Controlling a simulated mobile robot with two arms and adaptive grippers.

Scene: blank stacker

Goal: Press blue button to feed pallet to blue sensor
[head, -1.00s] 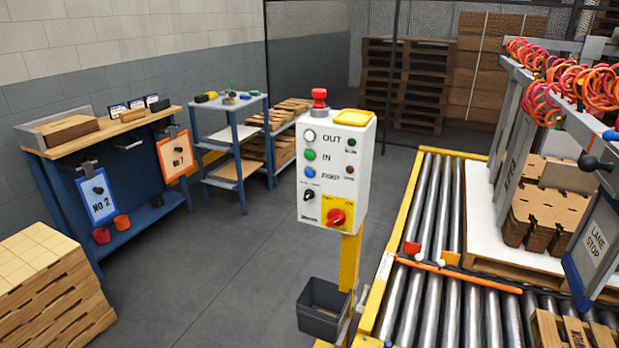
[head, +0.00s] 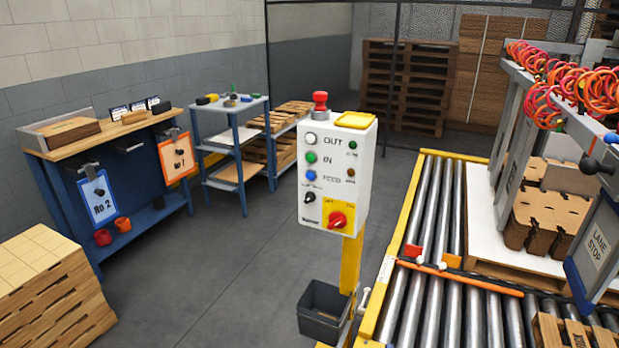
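The blue button (head: 311,175) sits on the front of a white control box (head: 344,150), beside the word FEED and below the white OUT and green IN buttons. The box stands on a yellow post and has a red mushroom knob on top and a red rotary switch on a yellow plate. A pallet (head: 510,262) with a white sheet and stacked brown blanks lies on the roller conveyor at right. I cannot make out a blue sensor for certain. Neither of my grippers is in the head view.
The roller conveyor (head: 408,300) with yellow side rails runs along the right. An orange bar (head: 460,277) crosses it. A dark bin (head: 323,312) hangs on the post. A workbench (head: 110,145) and grey shelf cart (head: 235,105) stand at left. Floor between them and the box is clear.

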